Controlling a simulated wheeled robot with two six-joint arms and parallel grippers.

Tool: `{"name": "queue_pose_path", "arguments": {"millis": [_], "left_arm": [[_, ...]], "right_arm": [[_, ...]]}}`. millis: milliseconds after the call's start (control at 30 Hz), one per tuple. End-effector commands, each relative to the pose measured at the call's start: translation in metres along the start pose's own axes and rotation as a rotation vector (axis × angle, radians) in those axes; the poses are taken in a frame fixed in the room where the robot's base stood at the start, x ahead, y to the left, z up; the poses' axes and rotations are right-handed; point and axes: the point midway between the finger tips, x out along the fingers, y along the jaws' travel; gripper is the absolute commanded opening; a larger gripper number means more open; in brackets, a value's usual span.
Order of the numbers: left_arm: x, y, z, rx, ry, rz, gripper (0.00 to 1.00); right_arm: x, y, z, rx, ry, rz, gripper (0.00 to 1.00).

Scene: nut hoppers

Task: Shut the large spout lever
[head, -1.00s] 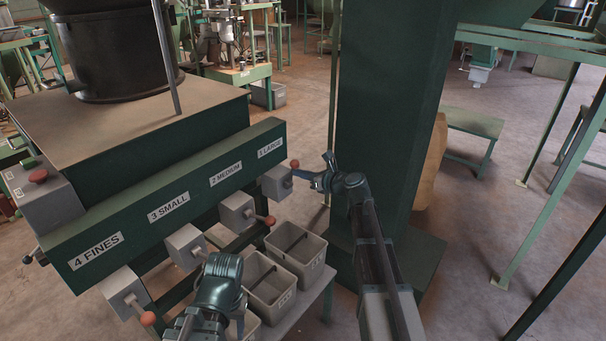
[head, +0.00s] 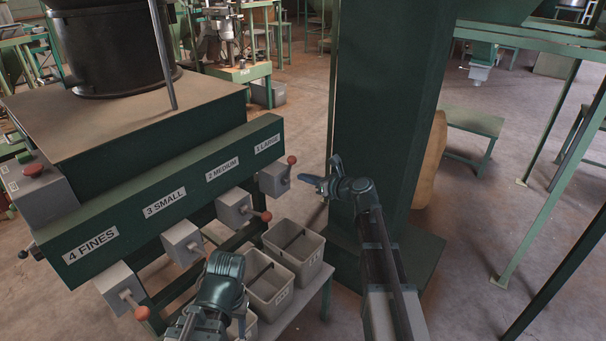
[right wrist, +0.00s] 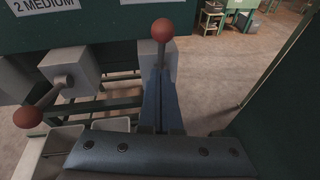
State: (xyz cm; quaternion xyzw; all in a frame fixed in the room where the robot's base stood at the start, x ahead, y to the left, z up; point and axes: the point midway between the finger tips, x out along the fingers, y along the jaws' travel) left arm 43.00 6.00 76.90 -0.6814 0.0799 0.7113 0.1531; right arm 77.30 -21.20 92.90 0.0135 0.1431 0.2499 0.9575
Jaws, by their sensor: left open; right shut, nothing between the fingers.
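The large spout is a grey box (head: 273,179) under the "1 LARGE" label, at the right end of the green hopper front. Its lever has a red ball (head: 291,159) and points up in the head view. In the right wrist view the red ball (right wrist: 162,29) stands upright just beyond the fingertips. My right gripper (head: 302,178) is shut and empty, just right of the lever, with a small gap visible in the head view. My left gripper (head: 240,322) is low in front of the bins, mostly hidden behind its own wrist; it is open.
The medium lever (head: 265,216) and the fines lever (head: 142,313) stick out from their spouts. Grey bins (head: 297,262) stand on a table below the spouts. A thick green column (head: 385,110) rises behind my right arm. Open floor lies further right.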

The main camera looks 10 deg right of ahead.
Motion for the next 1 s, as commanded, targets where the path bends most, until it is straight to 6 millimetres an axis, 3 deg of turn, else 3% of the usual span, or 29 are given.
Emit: {"name": "queue_pose_path", "arguments": {"millis": [33, 100, 400, 600, 1000], "left_arm": [[-0.012, -0.001, 0.001, 0.0, 0.0, 0.0, 0.5], [-0.02, -0.002, 0.001, 0.0, 0.0, 0.0, 0.5], [-0.041, -0.004, 0.002, 0.0, 0.0, 0.0, 0.5], [-0.046, -0.004, 0.003, -0.001, 0.0, 0.0, 0.5], [-0.045, -0.004, 0.003, -0.001, 0.0, 0.0, 0.5]], "right_arm": [[-0.018, 0.002, 0.008, 0.002, -0.001, -0.004, 0.0], [-0.034, 0.003, 0.011, 0.001, 0.0, -0.003, 0.0], [-0.084, 0.004, 0.019, -0.001, 0.002, -0.002, 0.0], [-0.097, 0.003, 0.02, -0.002, 0.002, -0.001, 0.0], [-0.098, 0.003, 0.02, -0.002, 0.002, -0.001, 0.0]]}}
